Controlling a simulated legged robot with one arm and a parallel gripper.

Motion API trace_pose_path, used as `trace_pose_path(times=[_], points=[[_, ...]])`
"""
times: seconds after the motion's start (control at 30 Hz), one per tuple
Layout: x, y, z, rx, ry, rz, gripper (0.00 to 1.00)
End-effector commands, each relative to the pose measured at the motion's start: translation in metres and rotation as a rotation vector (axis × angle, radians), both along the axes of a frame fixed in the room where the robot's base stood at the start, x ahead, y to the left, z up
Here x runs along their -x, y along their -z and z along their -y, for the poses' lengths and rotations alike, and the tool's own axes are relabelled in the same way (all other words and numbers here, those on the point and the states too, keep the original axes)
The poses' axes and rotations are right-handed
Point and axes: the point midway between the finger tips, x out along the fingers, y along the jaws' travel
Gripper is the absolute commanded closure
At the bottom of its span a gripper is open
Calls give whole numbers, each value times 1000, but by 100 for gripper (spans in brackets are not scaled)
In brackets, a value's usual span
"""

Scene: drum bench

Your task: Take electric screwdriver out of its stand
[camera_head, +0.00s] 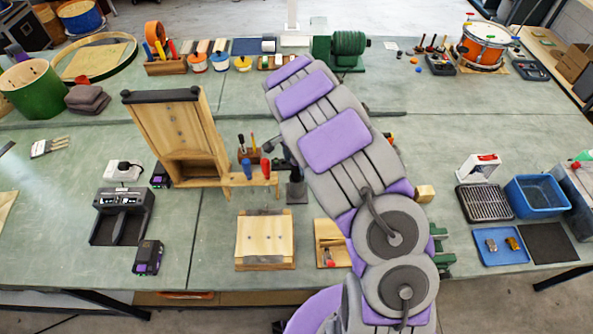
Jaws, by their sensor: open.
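A dark upright stand (297,192) with a square base stands left of my arm, near the middle of the bench. A dark tool-like shape (283,158) sits at its top and looks like the electric screwdriver. My arm hides its right part, so how it sits in the stand cannot be seen clearly. My gripper (289,68) is at the far end of my arm, seen from behind, up and left in the picture. It appears well beyond the stand, with nothing seen held. Its jaws do not show clearly.
A wooden rack (250,181) with red and blue handled tools is left of the stand. A tall wooden frame (180,125) stands behind it. A wooden box (265,238) lies in front. A green motor (345,50) is at the back.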

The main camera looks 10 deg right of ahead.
Motion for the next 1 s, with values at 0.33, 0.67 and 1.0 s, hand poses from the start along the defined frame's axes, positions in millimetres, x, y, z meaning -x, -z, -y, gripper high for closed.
trace_pose_path(times=[0.33, 0.67, 1.0], points=[[-1, 8, 0, 0, 0, 4, 37], [-1, 8, 0, 0, 1, 4, 68], [-1, 8, 0, 0, 1, 4, 100]])
